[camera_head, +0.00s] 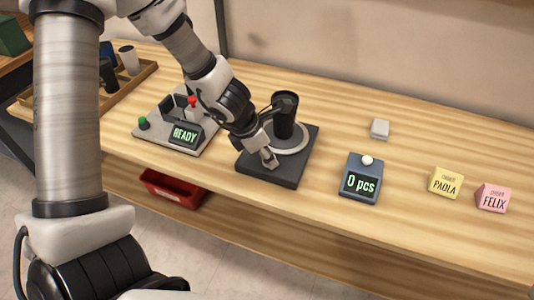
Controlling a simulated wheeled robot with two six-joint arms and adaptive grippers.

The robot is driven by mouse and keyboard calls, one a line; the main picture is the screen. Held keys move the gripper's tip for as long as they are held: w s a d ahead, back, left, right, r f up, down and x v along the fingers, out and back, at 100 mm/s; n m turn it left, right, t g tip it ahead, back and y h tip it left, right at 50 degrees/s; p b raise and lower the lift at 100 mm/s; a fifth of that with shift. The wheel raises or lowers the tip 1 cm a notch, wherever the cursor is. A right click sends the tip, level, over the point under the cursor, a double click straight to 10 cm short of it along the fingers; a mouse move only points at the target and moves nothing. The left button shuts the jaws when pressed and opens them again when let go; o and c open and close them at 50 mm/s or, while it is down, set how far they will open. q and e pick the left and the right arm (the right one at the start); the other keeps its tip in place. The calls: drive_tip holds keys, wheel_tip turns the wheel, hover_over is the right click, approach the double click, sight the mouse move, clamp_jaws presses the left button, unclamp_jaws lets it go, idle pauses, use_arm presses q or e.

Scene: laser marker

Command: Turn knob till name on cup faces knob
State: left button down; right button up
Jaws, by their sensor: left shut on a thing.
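A black cup (285,115) stands upright on a light grey round turntable (296,139), set on a dark square base (291,170). No name shows on the side of the cup that I see. My left gripper (269,161) points down at the front left of the base, in front of the cup. It is shut on the knob there, which its fingers mostly hide. My right gripper is not in view.
Left of the base is a grey station (174,144) reading "READY". To the right are a counter (361,183) reading "0 pcs", a small grey block (380,129), and yellow "PAOLA" (445,183) and pink "FELIX" (492,198) blocks. A wooden tray (137,84) holds cups. A red bin (172,190) sits below.

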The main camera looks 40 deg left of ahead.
use_arm(q)
drive_tip(key=shift+r+p, duration=0.15)
drive_tip(key=shift+p, duration=0.3)
drive_tip(key=m+g+h+p, duration=0.1)
drive_tip(key=m+p, duration=0.2)
drive_tip(key=p, duration=0.3)
drive_tip(key=m+g+p, duration=0.1)
drive_tip(key=m+p, duration=0.3)
drive_tip(key=p, duration=0.2)
drive_tip(key=shift+w+a+r+m+h, duration=0.1)
drive_tip(key=shift+m+h, duration=0.2)
drive_tip(key=shift+h, duration=0.1)
drive_tip(key=shift+f+m+g+p, duration=0.25)
drive_tip(key=shift+m+g+p, duration=0.35)
drive_tip(key=shift+m+p, duration=0.6)
drive_tip(key=c, duration=0.8)
unclamp_jaws()
drive_tip(key=shift+w, duration=0.1)
drive_tip(key=shift+r, duration=0.1)
